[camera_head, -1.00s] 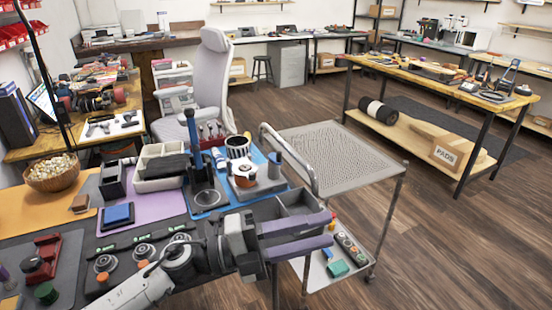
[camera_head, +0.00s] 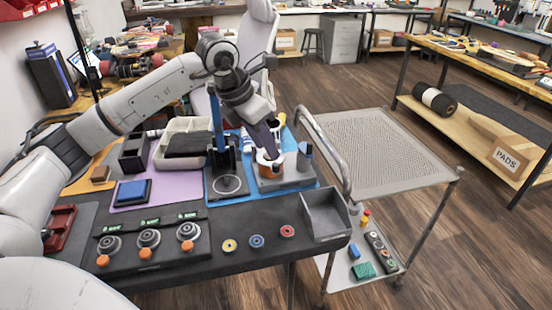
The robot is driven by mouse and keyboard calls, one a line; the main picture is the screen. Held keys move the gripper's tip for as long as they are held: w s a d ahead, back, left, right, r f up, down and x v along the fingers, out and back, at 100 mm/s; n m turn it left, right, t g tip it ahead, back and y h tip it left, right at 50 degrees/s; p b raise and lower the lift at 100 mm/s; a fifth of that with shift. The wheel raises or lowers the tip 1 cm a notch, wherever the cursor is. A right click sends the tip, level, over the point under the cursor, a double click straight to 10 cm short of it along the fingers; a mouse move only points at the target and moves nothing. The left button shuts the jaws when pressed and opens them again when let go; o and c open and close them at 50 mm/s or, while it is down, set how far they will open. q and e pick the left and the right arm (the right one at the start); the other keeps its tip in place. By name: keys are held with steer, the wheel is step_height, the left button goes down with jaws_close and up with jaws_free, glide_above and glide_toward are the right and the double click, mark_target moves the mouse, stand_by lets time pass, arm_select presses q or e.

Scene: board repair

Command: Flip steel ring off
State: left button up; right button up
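A dark panel (camera_head: 200,262) at the front of the table carries three round grey metal-looking dials, a left one (camera_head: 109,244), a middle one (camera_head: 148,238) and a right one (camera_head: 188,231). Each has an orange knob in front and a green label behind. I cannot tell which part is the steel ring. My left gripper (camera_head: 270,148) points down at an orange and white round piece (camera_head: 267,168) on a grey block, well behind and right of the dials. Its fingers overlap in this view, so their opening and any contact are unclear. My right gripper is not in view.
Yellow (camera_head: 230,245), blue (camera_head: 257,241) and red (camera_head: 288,231) small discs lie right of the dials. A grey open tray (camera_head: 325,215) sits at the table's right corner. A black stand with a blue post (camera_head: 217,125) is left of my gripper. A mesh-topped cart (camera_head: 375,150) stands right.

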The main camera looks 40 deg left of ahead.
mark_target(276, 164)
arm_select(q)
steer(key=x, duration=0.6)
steer(key=shift+w+d+f, duration=0.15)
steer(key=shift+f, duration=0.1)
steer(key=shift+c, duration=0.3)
jaws_close()
